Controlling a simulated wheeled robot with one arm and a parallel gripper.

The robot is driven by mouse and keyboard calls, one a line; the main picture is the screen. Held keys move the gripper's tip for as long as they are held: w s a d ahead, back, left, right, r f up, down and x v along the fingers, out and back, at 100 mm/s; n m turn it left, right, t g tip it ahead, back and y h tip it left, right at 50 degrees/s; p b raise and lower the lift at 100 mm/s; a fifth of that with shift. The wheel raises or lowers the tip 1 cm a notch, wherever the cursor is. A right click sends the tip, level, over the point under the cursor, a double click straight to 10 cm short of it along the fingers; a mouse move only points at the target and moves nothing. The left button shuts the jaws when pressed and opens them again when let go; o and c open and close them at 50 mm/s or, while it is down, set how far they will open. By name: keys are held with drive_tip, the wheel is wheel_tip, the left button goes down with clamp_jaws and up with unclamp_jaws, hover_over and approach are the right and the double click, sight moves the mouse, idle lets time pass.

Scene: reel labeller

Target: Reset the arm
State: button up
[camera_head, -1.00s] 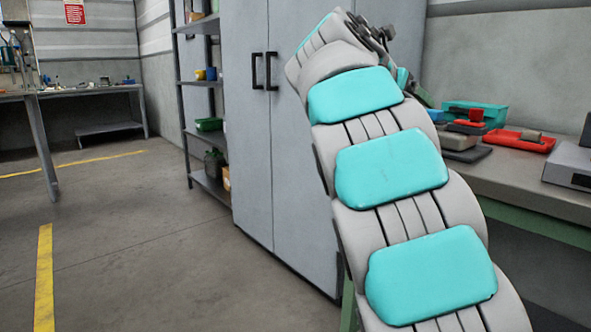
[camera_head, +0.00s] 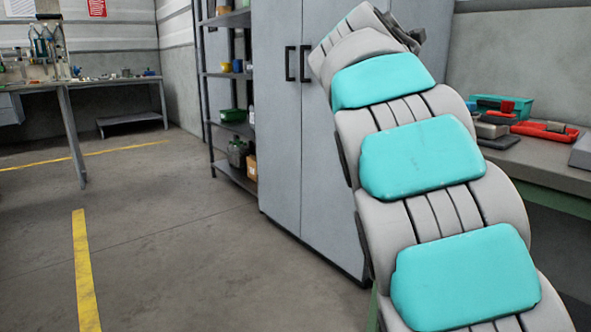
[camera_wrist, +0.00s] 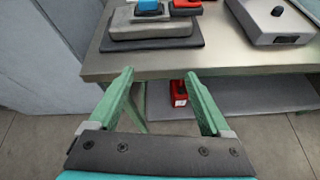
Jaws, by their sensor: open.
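My arm, grey with turquoise pads, rises through the right half of the head view, and its wrist end is at the top. My gripper (camera_wrist: 160,98) shows in the wrist view with its two green fingers wide apart and nothing between them. It is open and hangs in front of the workbench (camera_wrist: 215,64), short of the bench's front edge. In the head view the fingers are hidden behind the wrist.
A grey cabinet (camera_head: 285,130) stands left of my arm, beside a shelf rack (camera_head: 232,178). The bench holds a red tray (camera_head: 545,131), a turquoise box (camera_head: 500,104) and a grey device (camera_wrist: 272,22). Open floor (camera_head: 170,250) lies to the left.

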drive_tip(key=s+a+f+m+g+y+p, duration=0.1)
drive_tip(key=s+f+m+g+y+p, duration=0.3)
drive_tip(key=s+f+m, duration=1.15)
drive_tip(key=s+a+f+m+g+y, duration=0.2)
drive_tip(key=s+a+f+m+y, duration=0.1)
drive_tip(key=s+f, duration=0.7)
drive_tip(key=s+a+f+m+g+y+p, duration=0.1)
drive_tip(key=s+a+f+m+g+y, duration=0.2)
drive_tip(key=s, duration=1.5)
drive_tip(key=a+f+m, duration=0.2)
drive_tip(key=a+f, duration=0.3)
drive_tip(key=f, duration=0.2)
drive_tip(key=shift+a+f, duration=0.15)
drive_tip(key=shift+a, duration=0.1)
